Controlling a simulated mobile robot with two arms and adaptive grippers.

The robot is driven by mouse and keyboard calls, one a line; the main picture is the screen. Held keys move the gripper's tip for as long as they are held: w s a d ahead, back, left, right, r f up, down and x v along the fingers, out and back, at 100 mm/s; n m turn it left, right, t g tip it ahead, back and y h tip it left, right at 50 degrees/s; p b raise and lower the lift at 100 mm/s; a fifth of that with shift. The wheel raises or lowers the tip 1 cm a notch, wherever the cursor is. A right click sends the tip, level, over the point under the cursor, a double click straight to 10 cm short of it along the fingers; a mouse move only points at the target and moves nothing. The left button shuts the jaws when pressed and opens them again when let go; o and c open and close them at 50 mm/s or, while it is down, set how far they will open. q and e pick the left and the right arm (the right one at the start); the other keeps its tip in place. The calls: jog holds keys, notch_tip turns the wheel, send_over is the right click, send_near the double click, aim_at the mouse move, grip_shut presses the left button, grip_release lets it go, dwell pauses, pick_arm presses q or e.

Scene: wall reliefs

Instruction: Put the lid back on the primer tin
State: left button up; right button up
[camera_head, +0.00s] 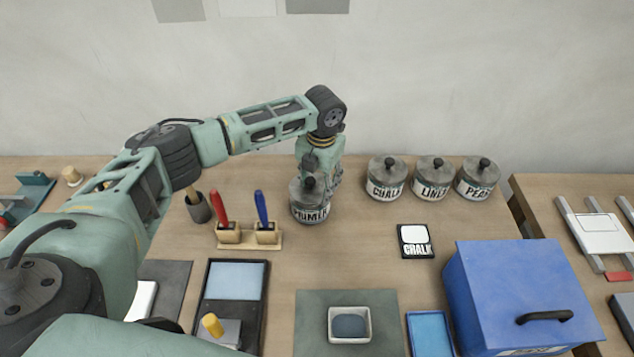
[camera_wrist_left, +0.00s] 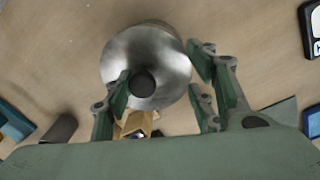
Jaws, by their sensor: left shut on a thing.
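The primer tin (camera_head: 311,213) stands on the wooden table, its PRIMER label facing me. Its round grey metal lid (camera_head: 298,191), with a dark knob, is at the tin's top. I cannot tell whether it is fully seated. My left gripper (camera_head: 318,176) reaches down at the lid from behind and is shut on it. In the left wrist view the shiny lid (camera_wrist_left: 165,65) and its knob show between the fingers (camera_wrist_left: 163,90). My right gripper is not in view.
Chalk (camera_head: 386,181), liner (camera_head: 433,180) and third (camera_head: 478,181) lidded tins stand right of the primer tin. A stand (camera_head: 249,240) with red and blue handled tools is in front left. A blue box (camera_head: 515,285) fills the front right. A chalk card (camera_head: 415,241) lies between.

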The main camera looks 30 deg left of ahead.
pick_arm(q)
jog(key=o, duration=1.2)
jog(key=o, duration=0.5)
jog(key=shift+r, duration=0.2)
jog(key=shift+r+p, duration=3.3)
jog(key=shift+r, duration=0.05)
grip_shut()
